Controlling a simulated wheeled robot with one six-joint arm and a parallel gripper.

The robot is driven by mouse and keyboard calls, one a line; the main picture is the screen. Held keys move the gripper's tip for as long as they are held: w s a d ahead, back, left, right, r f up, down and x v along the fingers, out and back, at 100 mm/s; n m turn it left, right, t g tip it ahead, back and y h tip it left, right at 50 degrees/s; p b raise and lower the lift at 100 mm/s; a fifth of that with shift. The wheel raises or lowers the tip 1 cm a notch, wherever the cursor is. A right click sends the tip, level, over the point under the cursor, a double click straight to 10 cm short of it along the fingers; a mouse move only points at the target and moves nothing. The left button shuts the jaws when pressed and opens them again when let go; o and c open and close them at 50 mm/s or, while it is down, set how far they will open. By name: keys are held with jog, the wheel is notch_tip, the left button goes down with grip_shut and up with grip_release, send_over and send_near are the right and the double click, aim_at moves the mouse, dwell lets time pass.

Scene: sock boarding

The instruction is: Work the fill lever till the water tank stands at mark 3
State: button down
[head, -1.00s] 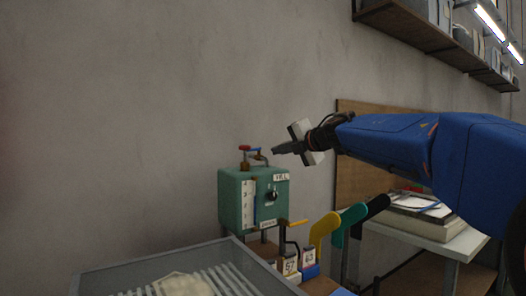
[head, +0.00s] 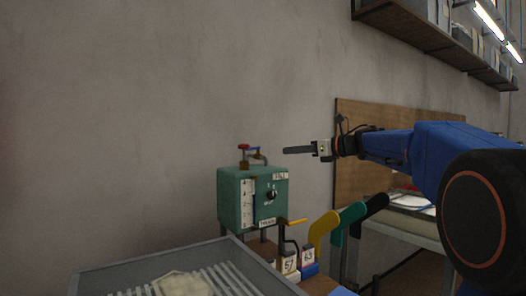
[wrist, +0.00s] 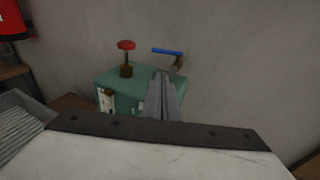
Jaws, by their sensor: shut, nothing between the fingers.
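The green water tank (head: 228,205) stands by the wall with a white scale (head: 247,203) on its front; I cannot read the water level surely. A blue-handled lever (wrist: 167,51) and a red knob on a stem (wrist: 126,45) stand on its top; in the head view the blue handle (head: 252,148) is beside the red one (head: 242,146). A FILL label is at the upper right front, a black knob (head: 271,195) below it. My gripper (head: 286,150) is shut and empty, just right of the levers and apart from them. Its fingers (wrist: 162,78) also show in the wrist view.
A yellow-handled crank (head: 294,222) and yellow, green and black sock-like forms (head: 350,215) stand right of the tank. A grey tray (head: 110,280) with a pale cloth is in front. A side table stands behind my arm. The wall above the tank is clear.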

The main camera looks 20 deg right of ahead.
jog(key=x, duration=0.8)
jog(key=r+x, duration=0.1)
jog(key=x, duration=0.3)
jog(key=shift+w+a+f, duration=0.1)
jog(key=shift+w+a, duration=0.2)
jog(key=shift+a, duration=0.05)
jog(key=shift+w+a, duration=0.35)
jog(key=shift+w, duration=0.05)
jog(key=shift+a, duration=0.15)
